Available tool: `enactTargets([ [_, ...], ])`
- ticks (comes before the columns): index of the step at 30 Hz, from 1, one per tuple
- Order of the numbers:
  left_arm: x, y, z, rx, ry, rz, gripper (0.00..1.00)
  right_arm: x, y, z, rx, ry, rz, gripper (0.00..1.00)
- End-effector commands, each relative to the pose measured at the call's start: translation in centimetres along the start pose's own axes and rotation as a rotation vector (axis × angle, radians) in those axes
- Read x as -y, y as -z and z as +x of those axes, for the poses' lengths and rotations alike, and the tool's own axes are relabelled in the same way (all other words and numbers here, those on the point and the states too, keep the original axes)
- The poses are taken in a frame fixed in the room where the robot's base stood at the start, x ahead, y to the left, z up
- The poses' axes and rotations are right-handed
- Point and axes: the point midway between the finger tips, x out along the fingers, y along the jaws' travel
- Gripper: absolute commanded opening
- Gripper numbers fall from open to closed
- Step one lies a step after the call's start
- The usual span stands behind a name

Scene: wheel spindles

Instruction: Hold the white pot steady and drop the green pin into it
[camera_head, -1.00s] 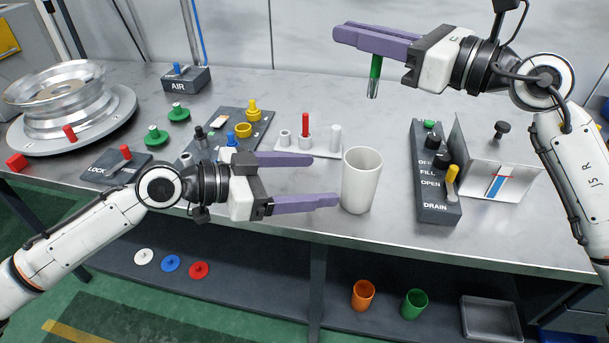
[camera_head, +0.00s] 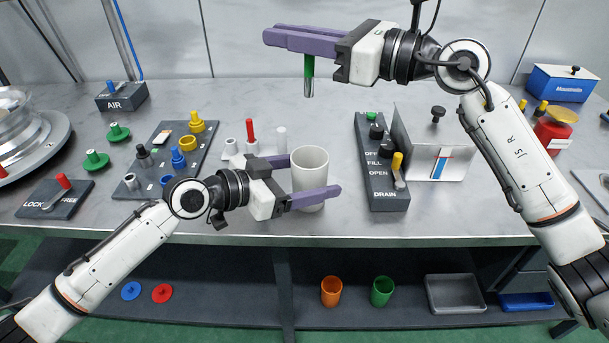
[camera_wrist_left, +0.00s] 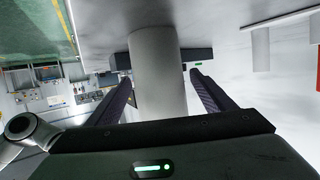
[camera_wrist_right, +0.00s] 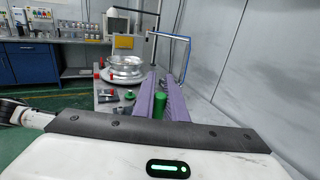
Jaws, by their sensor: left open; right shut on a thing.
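The white pot (camera_head: 310,168) stands upright on the bench in the head view. The left wrist view also shows the pot (camera_wrist_left: 157,75) between the spread fingers; contact cannot be told. My right gripper (camera_head: 270,38) is shut on the green pin (camera_head: 309,76) and holds it upright, high up, roughly in line with the pot in the head view. The pin's green top (camera_wrist_right: 158,105) shows between the fingers in the right wrist view.
A holder with a red pin (camera_head: 251,131) and white pegs stands just left of the pot. A dark valve panel (camera_head: 382,165) stands to its right. A tray of coloured knobs (camera_head: 165,160) lies further left. The bench's front edge is close below the pot.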

Motion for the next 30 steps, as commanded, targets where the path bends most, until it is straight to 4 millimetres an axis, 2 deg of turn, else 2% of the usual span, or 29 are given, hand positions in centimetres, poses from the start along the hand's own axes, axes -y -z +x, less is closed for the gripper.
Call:
enactTargets([
  [3,0.0,0.0,0.0,0.000,0.000,0.000,0.74,0.0,-0.1,0.0,0.002,0.000,-0.001,0.00],
  [11,0.0,0.0,0.0,0.000,0.000,0.000,0.31,0.0,-0.1,0.0,0.002,0.000,-0.001,0.00],
  [16,0.0,0.0,0.0,0.000,0.000,-0.001,0.31,0.0,0.3,0.0,0.001,0.000,0.001,0.00],
  [30,0.0,0.0,-0.1,0.000,0.000,-0.001,0.31,0.0,3.7,0.0,0.000,0.000,0.002,0.00],
])
